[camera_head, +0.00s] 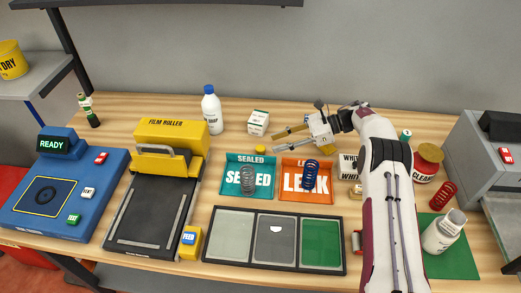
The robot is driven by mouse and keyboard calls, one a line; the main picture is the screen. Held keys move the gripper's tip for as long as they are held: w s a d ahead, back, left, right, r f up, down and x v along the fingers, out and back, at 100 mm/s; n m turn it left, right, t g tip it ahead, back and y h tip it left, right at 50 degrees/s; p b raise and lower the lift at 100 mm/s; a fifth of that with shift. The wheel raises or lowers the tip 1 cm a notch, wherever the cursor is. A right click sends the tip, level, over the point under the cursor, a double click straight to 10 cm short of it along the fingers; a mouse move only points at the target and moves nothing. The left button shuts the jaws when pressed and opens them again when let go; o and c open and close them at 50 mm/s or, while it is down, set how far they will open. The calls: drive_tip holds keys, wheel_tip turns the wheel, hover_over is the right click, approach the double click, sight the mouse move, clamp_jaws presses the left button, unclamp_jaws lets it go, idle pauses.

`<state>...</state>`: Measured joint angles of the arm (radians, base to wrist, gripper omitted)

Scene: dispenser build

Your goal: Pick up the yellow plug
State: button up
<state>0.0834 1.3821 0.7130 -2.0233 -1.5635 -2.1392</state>
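The yellow plug (260,149) is a small round yellow piece on the wooden table, just behind the teal SEALED tray (230,179). My gripper (274,143) reaches in from the right, with two tan fingers spread apart. Nothing shows between them. The fingertips are a little right of the plug, and the lower one appears close to it. I cannot tell whether they touch or how high the gripper is.
An orange LEAK tray (290,194) with a blue spring (310,175) is below my gripper. The SEALED tray holds a grey spring (247,180). A small white-green box (258,122) stands behind the plug, with a white bottle (211,112) to its left.

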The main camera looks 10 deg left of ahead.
sight(264, 148)
drive_tip(key=shift+a+f, duration=0.1)
drive_tip(key=shift+a, duration=0.2)
drive_tip(key=shift+a, duration=0.1)
drive_tip(key=shift+f+x, duration=0.25)
drive_tip(key=shift+x, duration=2.25)
drive_tip(key=c, duration=0.5)
